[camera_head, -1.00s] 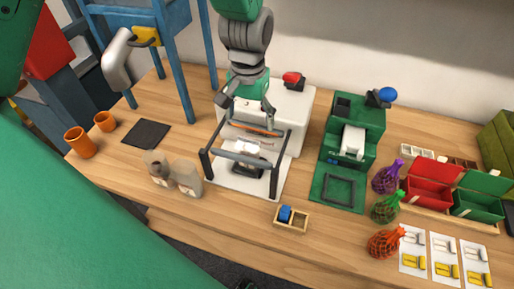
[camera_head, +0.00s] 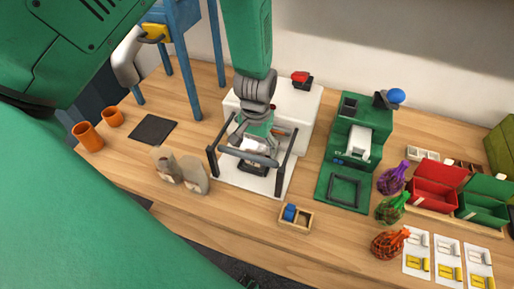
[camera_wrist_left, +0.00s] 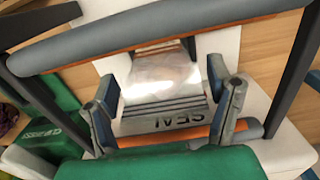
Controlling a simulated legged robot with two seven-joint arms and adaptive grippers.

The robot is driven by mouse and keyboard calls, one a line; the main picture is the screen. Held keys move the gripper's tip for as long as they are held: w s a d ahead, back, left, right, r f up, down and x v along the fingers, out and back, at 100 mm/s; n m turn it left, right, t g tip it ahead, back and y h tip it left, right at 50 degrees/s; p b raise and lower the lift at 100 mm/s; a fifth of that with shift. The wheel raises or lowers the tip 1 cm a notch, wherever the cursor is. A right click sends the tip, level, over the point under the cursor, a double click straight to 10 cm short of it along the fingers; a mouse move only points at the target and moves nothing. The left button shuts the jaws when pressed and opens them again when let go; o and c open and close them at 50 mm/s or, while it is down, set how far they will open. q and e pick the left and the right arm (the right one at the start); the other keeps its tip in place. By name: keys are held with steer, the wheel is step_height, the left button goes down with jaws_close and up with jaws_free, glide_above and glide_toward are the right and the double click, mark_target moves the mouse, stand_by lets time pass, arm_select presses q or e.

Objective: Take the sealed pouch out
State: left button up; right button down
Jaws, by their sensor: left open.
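The pouch (camera_wrist_left: 162,75) shows in the left wrist view as a pale, shiny, translucent sheet in the sealer, below a grey padded bar with an orange strip. In the head view the sealer (camera_head: 283,170) is a white base with a dark frame and its bar raised. My left gripper (camera_head: 256,136) reaches down behind the bar. In the left wrist view, my left gripper (camera_wrist_left: 165,108) is open, with one finger on each side of the pouch and the "SEAL" lettering between them. Contact with the pouch cannot be told. My right gripper is out of view.
A green machine (camera_head: 362,130) stands right of the sealer. Net bags, including an orange one (camera_head: 389,243), stand farther right. The front table middle is clear.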

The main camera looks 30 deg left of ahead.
arm_select(q)
steer(key=shift+s+a, duration=0.1)
steer(key=shift+a, duration=0.1)
steer(key=shift+c, duration=1.2)
steer(key=c, duration=1.1)
steer(key=shift+o, duration=0.2)
steer(key=shift+d, duration=0.1)
